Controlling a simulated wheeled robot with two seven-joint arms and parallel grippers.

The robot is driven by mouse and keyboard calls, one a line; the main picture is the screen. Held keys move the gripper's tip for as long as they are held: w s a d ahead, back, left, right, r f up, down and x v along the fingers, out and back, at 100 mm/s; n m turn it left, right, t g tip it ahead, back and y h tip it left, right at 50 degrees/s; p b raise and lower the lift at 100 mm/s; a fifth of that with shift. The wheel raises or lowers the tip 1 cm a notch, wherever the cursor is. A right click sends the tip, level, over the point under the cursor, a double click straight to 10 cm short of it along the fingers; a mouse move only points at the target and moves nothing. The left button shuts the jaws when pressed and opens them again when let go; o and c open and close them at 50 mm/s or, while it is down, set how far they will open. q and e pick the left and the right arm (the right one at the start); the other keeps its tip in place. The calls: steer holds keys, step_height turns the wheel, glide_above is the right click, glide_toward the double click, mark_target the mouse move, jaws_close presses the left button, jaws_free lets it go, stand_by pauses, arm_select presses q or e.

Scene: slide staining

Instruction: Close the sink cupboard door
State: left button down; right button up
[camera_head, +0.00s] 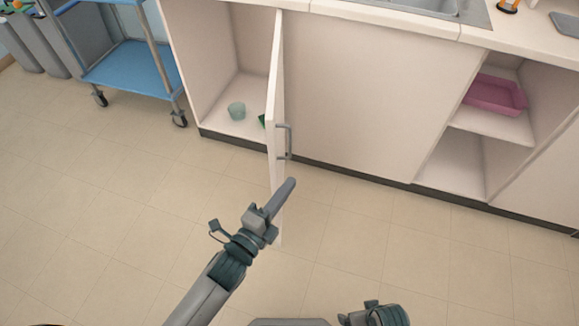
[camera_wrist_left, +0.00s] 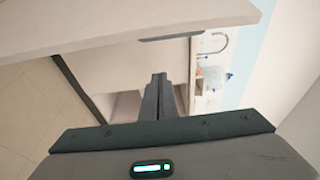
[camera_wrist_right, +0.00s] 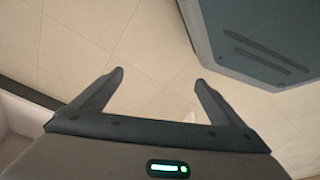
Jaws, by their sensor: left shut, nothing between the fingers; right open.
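The sink cupboard door (camera_head: 275,95) stands wide open, nearly edge-on in the head view, jutting out from the cabinet. Its grey bar handle (camera_head: 287,142) is on the right-hand face. My left gripper (camera_head: 289,185) is shut and empty, low in front of the door and below the handle. Whether it touches the door cannot be told. Its closed fingers (camera_wrist_left: 158,82) show in the left wrist view, with a pale panel, apparently the door (camera_wrist_left: 110,22), above them. My right gripper (camera_wrist_right: 159,77) is open and empty above the floor, in the right wrist view.
A pink tray (camera_head: 497,95) sits on an open shelf at right. The floor (camera_head: 120,200) is clear.

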arm_select(q)
steer(key=w+d+p, duration=0.1)
steer(key=w, duration=0.8)
steer(key=shift+w+d, duration=0.15)
arm_select(e)
steer(key=shift+s+d+f, duration=0.1)
steer(key=shift+s+f, duration=0.1)
steer(key=shift+f, duration=0.55)
steer(key=shift+s+d+f, duration=0.1)
steer(key=shift+s+f, duration=0.05)
steer(key=shift+f, duration=0.55)
